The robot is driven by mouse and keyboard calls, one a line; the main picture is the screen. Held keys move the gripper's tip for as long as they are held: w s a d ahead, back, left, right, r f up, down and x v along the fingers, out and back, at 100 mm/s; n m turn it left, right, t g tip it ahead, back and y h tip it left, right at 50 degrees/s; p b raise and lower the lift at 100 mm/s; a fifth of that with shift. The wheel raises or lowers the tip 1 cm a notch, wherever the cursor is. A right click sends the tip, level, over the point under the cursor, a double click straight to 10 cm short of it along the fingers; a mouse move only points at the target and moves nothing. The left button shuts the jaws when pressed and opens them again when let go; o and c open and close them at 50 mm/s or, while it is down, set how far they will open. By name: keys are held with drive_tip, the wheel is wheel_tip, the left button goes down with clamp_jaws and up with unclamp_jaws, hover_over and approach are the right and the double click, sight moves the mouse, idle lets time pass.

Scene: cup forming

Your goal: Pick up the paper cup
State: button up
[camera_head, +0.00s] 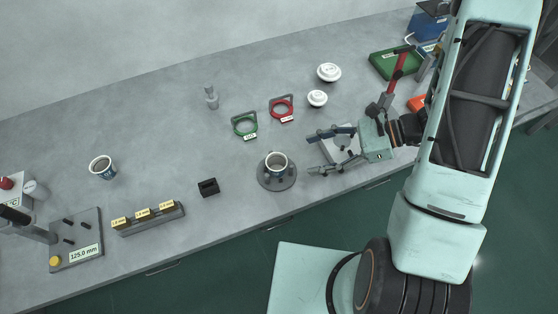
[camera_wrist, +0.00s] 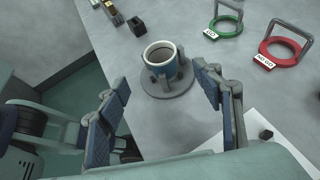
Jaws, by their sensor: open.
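A paper cup (camera_head: 277,161), white and blue with an open top, stands upright among short posts on a round grey base (camera_head: 267,182). In the wrist view the cup (camera_wrist: 161,62) is ahead, on the same round base (camera_wrist: 172,91). My gripper (camera_head: 312,152) is to the right of this cup in the head view, with its fingers spread and pointing at it. In the wrist view my gripper (camera_wrist: 153,80) is open and empty, with the cup beyond and between its fingertips, apart from both. A second similar cup (camera_head: 103,167) stands upright farther left on the table.
Green (camera_head: 244,125) and red (camera_head: 282,109) ring gauges lie behind the cup. Two white lids (camera_head: 328,72) are farther back. A small black block (camera_head: 208,187) and a rack with yellow labels (camera_head: 148,218) stand to the left. The grey table (camera_head: 180,140) has bare space between.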

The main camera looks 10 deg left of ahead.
sight(268, 165)
drive_tip(key=x, duration=0.4)
drive_tip(key=shift+s+a, duration=0.1)
drive_tip(key=p+x, duration=0.1)
drive_tip(key=x, duration=0.4)
drive_tip(key=shift+a+r+p, duration=0.1)
drive_tip(key=shift+p, duration=0.2)
drive_tip(key=shift+c, duration=0.3)
drive_tip(key=c, duration=0.8)
